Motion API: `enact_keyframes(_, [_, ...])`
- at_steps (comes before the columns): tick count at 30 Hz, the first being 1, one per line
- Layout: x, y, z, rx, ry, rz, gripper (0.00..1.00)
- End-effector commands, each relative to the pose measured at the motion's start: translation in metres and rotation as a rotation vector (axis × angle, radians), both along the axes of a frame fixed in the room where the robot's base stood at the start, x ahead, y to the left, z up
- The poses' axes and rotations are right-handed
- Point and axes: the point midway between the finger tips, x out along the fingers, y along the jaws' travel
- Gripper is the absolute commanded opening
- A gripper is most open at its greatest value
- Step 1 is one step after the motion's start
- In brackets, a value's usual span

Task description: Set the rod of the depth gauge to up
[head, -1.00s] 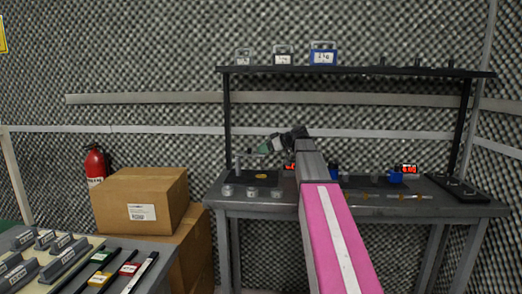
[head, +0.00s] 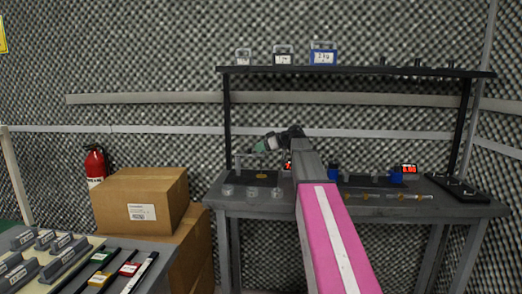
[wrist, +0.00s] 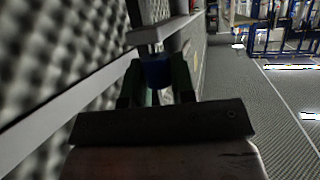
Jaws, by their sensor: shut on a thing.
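The depth gauge seems to be the device at the left end of the bench, with a grey post (head: 238,162), a dark base and a brass disc (head: 261,176). My gripper (head: 262,147), with green fingers, is above the disc and right of the post. In the wrist view my gripper (wrist: 157,82) is shut on a blue part (wrist: 156,70), with a pale metal piece (wrist: 150,42) beyond it. The blue part appears to belong to the gauge's rod. The rod's full length and its setting are too small or hidden to read.
The grey bench (head: 230,206) carries several small clear jars (head: 252,192) in front of the gauge, blue devices (head: 396,177) and a red display (head: 409,169) at the right. A black shelf (head: 350,70) spans above. Cardboard boxes (head: 140,200) stand left.

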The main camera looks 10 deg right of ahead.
Motion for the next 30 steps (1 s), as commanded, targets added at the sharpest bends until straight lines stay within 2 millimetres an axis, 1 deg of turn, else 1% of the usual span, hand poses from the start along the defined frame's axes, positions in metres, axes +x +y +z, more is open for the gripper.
enact_keyframes(6, [0.001, 0.000, 0.035, 0.000, -0.002, 0.000, 0.00])
enact_keyframes(9, [0.001, 0.000, 0.049, 0.000, -0.002, 0.001, 0.00])
enact_keyframes(12, [0.000, 0.000, 0.054, 0.001, -0.001, 0.000, 0.00])
enact_keyframes(19, [0.000, 0.000, 0.055, 0.004, -0.003, -0.001, 0.00])
enact_keyframes(20, [0.000, 0.000, 0.055, 0.004, -0.003, -0.001, 0.30])
enact_keyframes(21, [0.000, 0.000, 0.055, 0.003, -0.002, -0.001, 0.43])
enact_keyframes(22, [0.000, 0.000, 0.055, 0.003, -0.002, -0.001, 0.50])
enact_keyframes(30, [0.000, 0.000, 0.054, 0.002, -0.001, 0.000, 0.50])
